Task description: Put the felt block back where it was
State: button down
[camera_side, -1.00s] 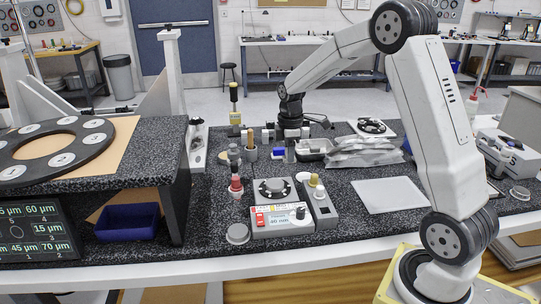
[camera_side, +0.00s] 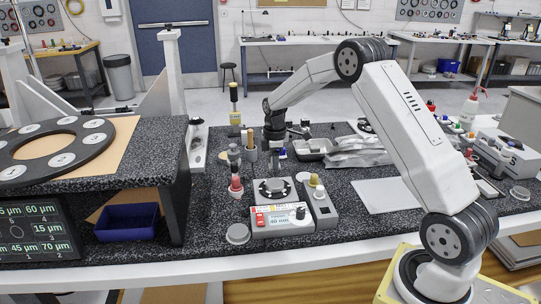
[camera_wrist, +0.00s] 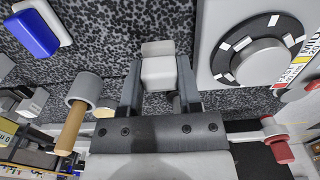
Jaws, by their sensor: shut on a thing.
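A small whitish block, which I take to be the felt block (camera_wrist: 158,73), sits between the two fingers of my gripper (camera_wrist: 159,80) in the wrist view. My gripper is shut on it. Dark speckled bench top shows around the block; its height above the bench is hard to judge. In the side view my gripper (camera_side: 276,152) is behind the dial unit (camera_side: 275,187), pointing down. The block is too small to make out there.
The dial unit also shows close to my gripper's right in the wrist view (camera_wrist: 262,58). A grey cup with a wooden handle (camera_wrist: 80,95) and a blue-topped white piece (camera_wrist: 32,32) stand to its left.

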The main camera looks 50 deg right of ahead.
jog(key=shift+f, duration=0.1)
jog(key=shift+w+f, duration=0.15)
jog(key=shift+f, duration=0.05)
jog(key=shift+w+f, duration=0.1)
jog(key=shift+f, duration=1.45)
jog(key=shift+f, duration=0.15)
jog(key=shift+c, duration=1.4)
grip_release()
notch_tip(320, 180, up, 12)
jog(key=shift+r, duration=0.15)
